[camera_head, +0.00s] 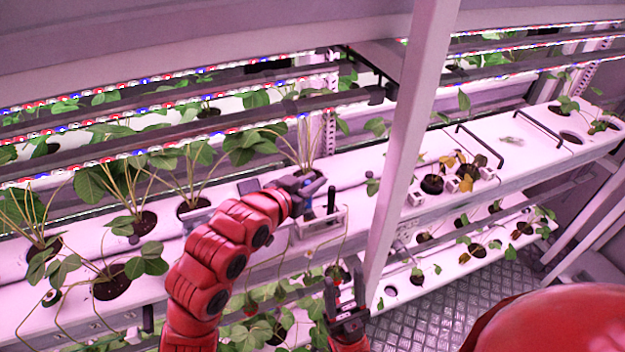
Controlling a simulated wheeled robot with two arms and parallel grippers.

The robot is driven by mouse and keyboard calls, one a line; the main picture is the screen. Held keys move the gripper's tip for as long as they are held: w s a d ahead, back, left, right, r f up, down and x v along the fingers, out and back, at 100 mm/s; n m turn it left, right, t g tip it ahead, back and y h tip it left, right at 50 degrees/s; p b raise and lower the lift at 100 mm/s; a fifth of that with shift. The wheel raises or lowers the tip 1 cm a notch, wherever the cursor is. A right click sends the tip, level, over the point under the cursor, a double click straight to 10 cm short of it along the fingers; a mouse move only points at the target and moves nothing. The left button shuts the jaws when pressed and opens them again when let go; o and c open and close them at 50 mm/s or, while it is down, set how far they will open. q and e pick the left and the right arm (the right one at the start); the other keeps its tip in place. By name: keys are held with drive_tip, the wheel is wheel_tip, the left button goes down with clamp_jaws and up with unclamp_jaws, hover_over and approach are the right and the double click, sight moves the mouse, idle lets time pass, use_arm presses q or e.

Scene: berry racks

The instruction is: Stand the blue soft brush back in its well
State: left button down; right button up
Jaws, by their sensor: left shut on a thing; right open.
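My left gripper (312,184) reaches in over the white rack and is shut on a slim dark-blue thing, which looks like the blue soft brush (331,198). The brush looks roughly upright, over a small white holder (338,222) at the rack's front edge. The gripper hides part of the brush. I cannot tell whether its lower end is inside a well or just above or behind the holder's front wall. My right gripper (344,280) is open, lower down in front of the rack, near the pale post.
A pale slanted post (408,150) stands just right of both grippers. Leafy plants (145,222) fill the rack's holes to the left, with a tall plant (303,145) right behind my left gripper. Lower racks (470,255) hold small plants. Metal floor (440,320) lies lower right.

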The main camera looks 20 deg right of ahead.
use_arm(q)
drive_tip(key=shift+f+b, duration=1.1)
drive_tip(key=shift+f, duration=0.55)
drive_tip(key=shift+c, duration=1.7)
unclamp_jaws()
drive_tip(key=shift+r, duration=0.1)
wheel_tip(320, 180, up, 6)
drive_tip(key=shift+f+p, duration=0.1)
drive_tip(key=shift+p, duration=0.3)
